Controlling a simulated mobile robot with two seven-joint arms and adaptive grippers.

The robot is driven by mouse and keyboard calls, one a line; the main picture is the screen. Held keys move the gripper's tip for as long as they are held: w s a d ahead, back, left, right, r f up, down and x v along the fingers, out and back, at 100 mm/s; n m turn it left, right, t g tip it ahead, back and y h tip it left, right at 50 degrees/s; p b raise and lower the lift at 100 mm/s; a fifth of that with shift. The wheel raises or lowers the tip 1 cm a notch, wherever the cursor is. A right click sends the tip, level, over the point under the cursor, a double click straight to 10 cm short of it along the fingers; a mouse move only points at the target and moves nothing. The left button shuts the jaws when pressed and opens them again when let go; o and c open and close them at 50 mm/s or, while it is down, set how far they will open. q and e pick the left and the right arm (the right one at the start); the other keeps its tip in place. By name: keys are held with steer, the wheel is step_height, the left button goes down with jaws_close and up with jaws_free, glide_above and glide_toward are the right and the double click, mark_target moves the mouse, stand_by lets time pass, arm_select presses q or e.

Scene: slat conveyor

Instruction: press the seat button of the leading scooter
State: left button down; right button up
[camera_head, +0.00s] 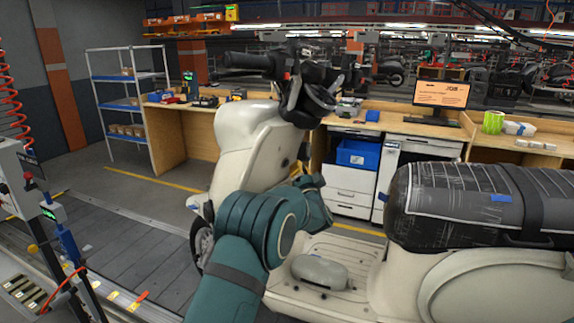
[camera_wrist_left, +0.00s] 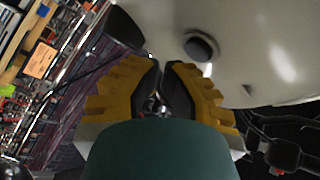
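The cream scooter (camera_head: 243,143) stands on the slat conveyor, its handlebar at the upper middle and its black, plastic-wrapped seat (camera_head: 470,208) at the right. A blue tag (camera_head: 501,198) is on the seat's side. I cannot make out a seat button for certain. My left arm reaches in front of the scooter's floorboard; its gripper is hidden in the head view. My right gripper is out of view.
A grey rounded part (camera_head: 320,271) lies on the floorboard. Workbenches stand behind, with a monitor (camera_head: 441,94), a blue bin (camera_head: 357,154) and a green roll (camera_head: 493,122). A shelf rack (camera_head: 128,92) stands at the back left. A control post (camera_head: 62,240) is at the left. Conveyor slats (camera_head: 130,250) at the lower left are clear.

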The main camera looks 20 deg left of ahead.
arm_select(q)
steer(key=shift+a, duration=0.2)
stand_by(0.5)
steer(key=shift+w+a+r, duration=0.1)
steer(key=shift+a, duration=0.15)
steer(key=shift+w+a+r, duration=0.1)
steer(key=shift+a, duration=0.4)
stand_by(0.7)
steer(key=shift+d, duration=0.2)
steer(key=shift+s+d+f, duration=0.2)
steer(key=shift+d, duration=0.5)
steer(key=d, duration=0.3)
steer(key=s+d+f+b, duration=0.1)
steer(key=d, duration=0.1)
stand_by(0.5)
